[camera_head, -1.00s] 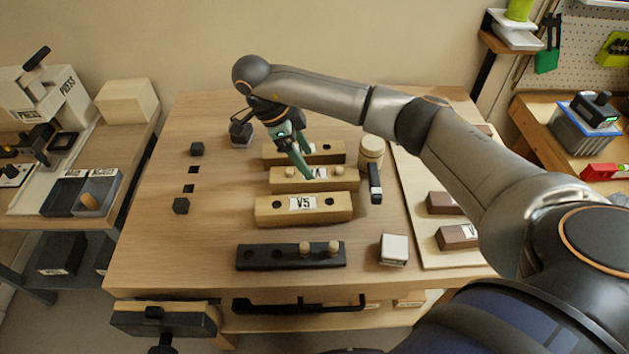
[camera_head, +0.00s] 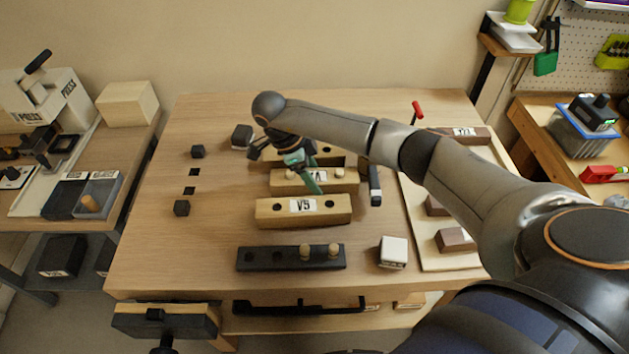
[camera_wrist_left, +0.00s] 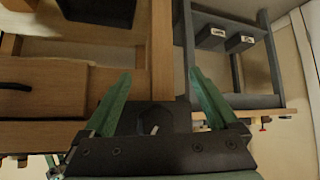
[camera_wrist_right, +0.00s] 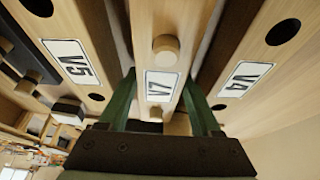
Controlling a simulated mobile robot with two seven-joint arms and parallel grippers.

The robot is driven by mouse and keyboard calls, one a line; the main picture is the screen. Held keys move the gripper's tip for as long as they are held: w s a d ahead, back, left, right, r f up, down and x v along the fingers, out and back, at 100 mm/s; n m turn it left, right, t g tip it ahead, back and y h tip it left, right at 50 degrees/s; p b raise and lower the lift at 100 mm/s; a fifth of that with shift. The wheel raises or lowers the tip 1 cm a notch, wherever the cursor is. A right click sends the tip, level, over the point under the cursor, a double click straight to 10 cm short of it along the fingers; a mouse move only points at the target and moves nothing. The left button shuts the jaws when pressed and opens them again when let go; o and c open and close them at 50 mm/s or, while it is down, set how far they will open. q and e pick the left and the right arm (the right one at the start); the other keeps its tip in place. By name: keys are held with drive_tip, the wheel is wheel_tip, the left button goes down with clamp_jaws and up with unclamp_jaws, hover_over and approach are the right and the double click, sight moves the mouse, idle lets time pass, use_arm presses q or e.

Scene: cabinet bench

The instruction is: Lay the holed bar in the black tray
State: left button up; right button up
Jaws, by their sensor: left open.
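Wooden bars lie across the bench. The front bar, V5 (camera_head: 335,207), has a hole near each end. The middle bar, V7 (camera_wrist_right: 160,110), carries two pegs; it shows in the head view (camera_head: 350,186). The rear bar, V4 (camera_wrist_right: 232,98), has holes and is partly behind my arm. My right gripper (camera_head: 307,182) is open, low over the middle bar, its fingers on either side of it; contact is unclear. An open black tray (camera_head: 44,211) is on the left side bench beside a grey one. My left gripper (camera_wrist_left: 160,76) is open and empty, away from the bars.
A black peg holder (camera_head: 262,258) with two pegs and a white block (camera_head: 393,251) stand at the front. A pale board (camera_head: 420,262) with brown blocks is at right.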

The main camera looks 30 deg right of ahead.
clamp_jaws()
idle(0.3)
drive_tip(key=shift+r, duration=0.2)
